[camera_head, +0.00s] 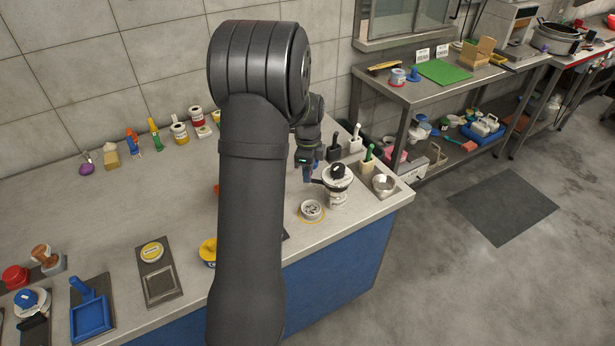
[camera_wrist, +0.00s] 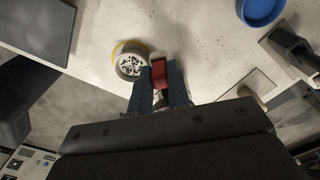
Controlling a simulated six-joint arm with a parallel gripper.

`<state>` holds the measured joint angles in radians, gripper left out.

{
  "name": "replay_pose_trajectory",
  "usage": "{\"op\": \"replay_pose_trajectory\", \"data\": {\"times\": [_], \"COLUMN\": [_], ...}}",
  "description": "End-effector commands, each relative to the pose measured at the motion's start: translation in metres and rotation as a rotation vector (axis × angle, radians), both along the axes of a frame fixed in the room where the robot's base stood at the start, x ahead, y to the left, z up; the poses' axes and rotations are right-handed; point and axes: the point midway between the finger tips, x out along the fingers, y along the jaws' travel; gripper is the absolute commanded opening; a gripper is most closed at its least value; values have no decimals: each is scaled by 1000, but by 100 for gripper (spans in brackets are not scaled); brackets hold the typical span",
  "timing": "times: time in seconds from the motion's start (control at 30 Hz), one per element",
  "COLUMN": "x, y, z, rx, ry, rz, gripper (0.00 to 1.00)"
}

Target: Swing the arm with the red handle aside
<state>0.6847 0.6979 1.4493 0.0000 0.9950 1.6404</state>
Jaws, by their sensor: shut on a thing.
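In the wrist view, my gripper (camera_wrist: 159,88) has its two blue fingers on either side of a red handle (camera_wrist: 158,74) and is shut on it. The rest of the arm that carries this handle is hidden behind the fingers and gripper body. The red handle cannot be made out there.
A small bowl of dark bits (camera_head: 312,209) sits in a yellow ring in front of the vessel; it also shows in the wrist view (camera_wrist: 130,66). A metal cup (camera_head: 383,185) and a green-handled tool (camera_head: 368,157) stand to the right, near the counter's end.

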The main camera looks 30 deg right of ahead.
Motion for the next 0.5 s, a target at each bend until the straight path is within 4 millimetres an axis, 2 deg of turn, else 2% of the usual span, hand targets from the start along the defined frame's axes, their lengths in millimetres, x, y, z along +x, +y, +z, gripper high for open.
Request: {"op": "replay_pose_trajectory", "data": {"times": [0.5], "x": [23], "y": [-35], "z": [1], "rx": [-2], "ry": [-3], "rz": [-482], "gripper": [0]}}
